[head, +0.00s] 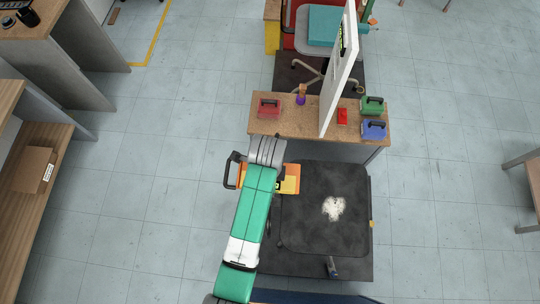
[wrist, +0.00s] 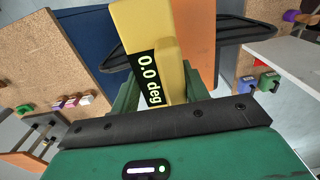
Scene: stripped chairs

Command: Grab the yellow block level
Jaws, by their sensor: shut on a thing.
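The yellow block level (wrist: 148,35) has a black display reading "0.0 deg" and fills the upper middle of the wrist view. My gripper (wrist: 165,88) is shut on it, with a green finger on either side of its lower end. The orange piece (wrist: 196,40) lies behind the level in the wrist view. I cannot tell whether the level touches it.
A speckled bench (head: 290,130) stands beyond, with a red case (head: 269,108), green case (head: 372,105), blue case (head: 374,129) and an upright white panel (head: 341,70). The dark seat (head: 325,215) has a pale worn patch. A black loop handle (head: 231,170) sticks out left. Open floor lies right.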

